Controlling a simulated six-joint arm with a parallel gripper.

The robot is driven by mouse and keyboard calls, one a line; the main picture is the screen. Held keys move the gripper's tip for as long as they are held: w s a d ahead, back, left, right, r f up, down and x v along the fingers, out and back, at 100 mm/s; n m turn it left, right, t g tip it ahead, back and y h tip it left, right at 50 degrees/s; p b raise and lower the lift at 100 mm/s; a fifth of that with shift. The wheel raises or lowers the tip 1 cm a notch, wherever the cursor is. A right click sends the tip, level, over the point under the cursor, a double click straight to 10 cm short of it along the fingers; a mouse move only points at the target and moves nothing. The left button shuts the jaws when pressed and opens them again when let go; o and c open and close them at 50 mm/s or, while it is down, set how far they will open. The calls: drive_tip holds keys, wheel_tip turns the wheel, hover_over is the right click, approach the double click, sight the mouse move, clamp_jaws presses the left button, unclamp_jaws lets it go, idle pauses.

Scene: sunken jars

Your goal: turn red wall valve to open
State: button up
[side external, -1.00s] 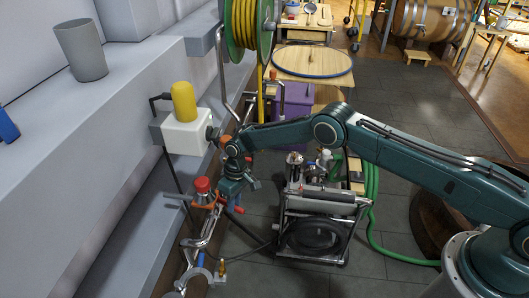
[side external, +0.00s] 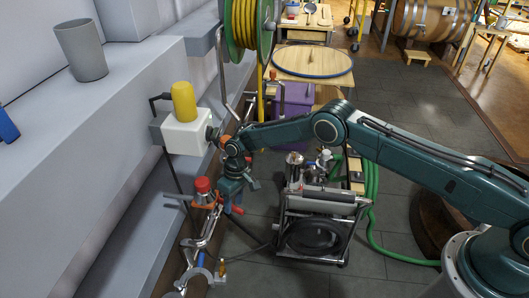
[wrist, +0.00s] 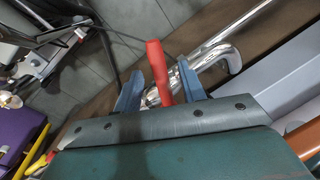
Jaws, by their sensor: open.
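The red valve handle (wrist: 158,68) shows in the wrist view as a narrow red lever, with a shiny metal pipe (wrist: 222,50) behind it. My gripper (wrist: 160,85) has two blue fingers, one on each side of the handle, with visible gaps between them and it. In the side view my gripper (side external: 231,193) points down at the wall pipework, and a red handle tip (side external: 237,210) shows beside it. A red cap (side external: 202,185) tops the fitting just to the left. The valve body is mostly hidden by my gripper.
A wheeled pump cart (side external: 318,225) stands on the floor to the right. A hose reel (side external: 250,22) hangs behind. Floor tiles between pipework and cart are partly clear.

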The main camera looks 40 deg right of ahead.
wheel_tip(320, 180, up, 13)
drive_tip(key=w+d, duration=0.1)
drive_tip(key=d, duration=0.1)
drive_tip(key=shift+d, duration=0.2)
drive_tip(key=shift+c, duration=0.4)
drive_tip(key=shift+d+f, duration=0.1)
drive_tip(key=shift+d, duration=0.15)
drive_tip(key=c, duration=0.8)
drive_tip(key=shift+d+f, duration=0.2)
drive_tip(key=shift+d, duration=0.1)
clamp_jaws()
drive_tip(key=d+f+n+t+y, duration=0.1)
drive_tip(key=d+f+t+y, duration=0.1)
drive_tip(key=d, duration=0.6)
drive_tip(key=shift+s+d+f+t+y, duration=0.2)
drive_tip(key=shift+s+f+t+y, duration=0.4)
drive_tip(key=shift+y, duration=0.7)
